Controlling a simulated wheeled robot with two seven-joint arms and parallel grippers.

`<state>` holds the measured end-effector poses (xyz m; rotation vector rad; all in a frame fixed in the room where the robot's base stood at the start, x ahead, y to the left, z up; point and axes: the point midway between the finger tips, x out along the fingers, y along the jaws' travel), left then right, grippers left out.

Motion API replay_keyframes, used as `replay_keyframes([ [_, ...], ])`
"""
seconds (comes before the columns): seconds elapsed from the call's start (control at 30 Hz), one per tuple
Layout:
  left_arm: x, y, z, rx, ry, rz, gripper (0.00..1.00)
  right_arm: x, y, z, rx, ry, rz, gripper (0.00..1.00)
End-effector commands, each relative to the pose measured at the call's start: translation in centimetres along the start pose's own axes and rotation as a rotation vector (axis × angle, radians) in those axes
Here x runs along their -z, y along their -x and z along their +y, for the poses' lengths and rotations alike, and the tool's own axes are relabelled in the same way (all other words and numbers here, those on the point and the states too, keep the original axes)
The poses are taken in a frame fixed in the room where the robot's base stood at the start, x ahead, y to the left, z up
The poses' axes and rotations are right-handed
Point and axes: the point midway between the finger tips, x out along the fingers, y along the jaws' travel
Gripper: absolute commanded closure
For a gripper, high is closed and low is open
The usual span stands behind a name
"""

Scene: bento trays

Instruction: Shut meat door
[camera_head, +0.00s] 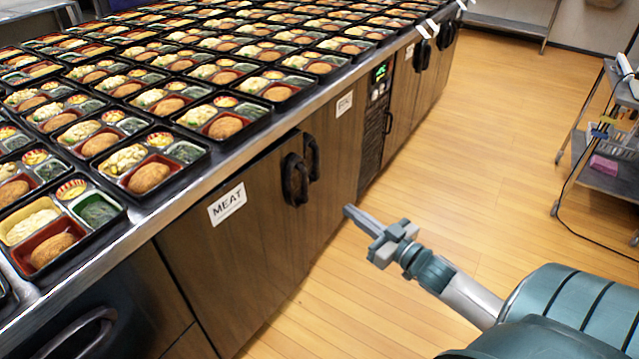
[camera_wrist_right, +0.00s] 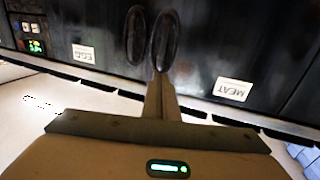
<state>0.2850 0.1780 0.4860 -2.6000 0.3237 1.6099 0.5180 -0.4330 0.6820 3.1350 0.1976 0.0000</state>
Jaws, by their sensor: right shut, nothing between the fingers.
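The meat door (camera_head: 225,255) is a dark wood cabinet front under the counter, with a white MEAT label (camera_head: 226,203) and a black upright handle (camera_head: 294,180) at its right edge. It stands flush or nearly flush with the front; I cannot tell whether a small gap is left. In the right wrist view the label (camera_wrist_right: 232,90) is at the right and the handle (camera_wrist_right: 166,40) is top centre. My right gripper (camera_head: 349,211) is shut and empty, pointing toward the cabinet front, to the right of the handle in the head view. My left gripper is out of view.
The neighbouring door has its own black handle (camera_head: 312,157) and an EGG label (camera_wrist_right: 83,53). Many filled bento trays cover the metal counter (camera_head: 150,222). The wooden floor (camera_head: 440,150) beside the cabinets is clear. A cart (camera_head: 605,170) stands at the right.

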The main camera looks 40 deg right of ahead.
Motion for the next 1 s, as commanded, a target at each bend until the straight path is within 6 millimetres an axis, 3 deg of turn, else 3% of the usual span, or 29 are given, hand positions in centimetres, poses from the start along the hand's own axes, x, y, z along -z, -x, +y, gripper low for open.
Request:
replay_keyframes([
  [0.47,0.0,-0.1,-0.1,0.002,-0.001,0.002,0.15,-0.1,-1.0,0.0,0.001,-0.001,0.001,1.00],
  [1.0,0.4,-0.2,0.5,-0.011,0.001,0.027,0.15,0.1,-7.9,0.0,0.001,0.000,0.003,1.00],
])
